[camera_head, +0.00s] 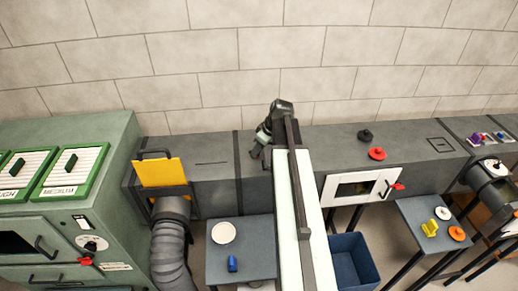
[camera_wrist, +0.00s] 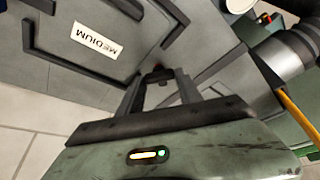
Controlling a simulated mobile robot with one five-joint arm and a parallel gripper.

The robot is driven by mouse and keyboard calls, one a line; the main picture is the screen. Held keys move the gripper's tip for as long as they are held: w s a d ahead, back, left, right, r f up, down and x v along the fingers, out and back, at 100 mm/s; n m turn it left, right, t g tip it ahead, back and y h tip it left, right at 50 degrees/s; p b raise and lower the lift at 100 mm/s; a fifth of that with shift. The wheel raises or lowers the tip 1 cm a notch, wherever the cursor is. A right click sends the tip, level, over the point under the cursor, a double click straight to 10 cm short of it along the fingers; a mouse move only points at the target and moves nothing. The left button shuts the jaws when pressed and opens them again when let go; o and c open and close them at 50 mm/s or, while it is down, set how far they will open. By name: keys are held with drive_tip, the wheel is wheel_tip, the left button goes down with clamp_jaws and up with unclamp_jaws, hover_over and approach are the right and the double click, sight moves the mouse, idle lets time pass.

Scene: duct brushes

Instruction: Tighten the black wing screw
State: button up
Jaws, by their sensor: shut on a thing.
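My gripper (camera_wrist: 160,76) points at a grey duct face with black rails and a MEDIUM label in the wrist view. Its two fingers are closed around a small dark thing with a touch of red beside it. The fingers hide most of it, so I cannot tell whether it is the black wing screw. In the head view my gripper is low at the duct (camera_head: 218,178), left of my pale arm. A black knob-like piece (camera_head: 365,135) stands on the duct top, farther right and apart from my gripper.
A yellow plate (camera_head: 161,173) stands in the duct at left, above a flexible hose (camera_head: 170,255). A small table (camera_head: 250,262) holds a white disc (camera_head: 223,233) and blue piece (camera_head: 232,264). A blue bin (camera_head: 368,245) stands right.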

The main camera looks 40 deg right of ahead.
drive_tip(key=m, duration=0.1)
drive_tip(key=m+h, duration=0.1)
drive_tip(key=m, duration=0.1)
drive_tip(key=shift+s+a+m, duration=0.1)
drive_tip(key=shift+a+m, duration=0.05)
drive_tip(key=shift+m, duration=0.15)
drive_tip(key=m+h, duration=0.2)
drive_tip(key=m, duration=0.1)
drive_tip(key=shift+a+m, duration=0.1)
drive_tip(key=shift+m, duration=0.2)
drive_tip(key=m+h, duration=0.1)
drive_tip(key=m, duration=0.2)
drive_tip(key=m+g+h, duration=0.1)
drive_tip(key=m, duration=0.2)
drive_tip(key=shift+w+a, duration=0.1)
drive_tip(key=shift+w, duration=0.1)
drive_tip(key=m+g, duration=0.1)
drive_tip(key=m, duration=0.1)
drive_tip(key=m+h, duration=0.1)
drive_tip(key=m, duration=0.2)
drive_tip(key=m+g, duration=0.1)
drive_tip(key=m, duration=0.1)
drive_tip(key=shift+w+m+g, duration=0.25)
drive_tip(key=shift+m+g, duration=0.05)
drive_tip(key=m+g, duration=0.1)
drive_tip(key=m, duration=0.2)
drive_tip(key=shift+m, duration=0.3)
drive_tip(key=shift+m+g, duration=0.7)
drive_tip(key=shift+m, duration=0.7)
drive_tip(key=o, duration=1.4)
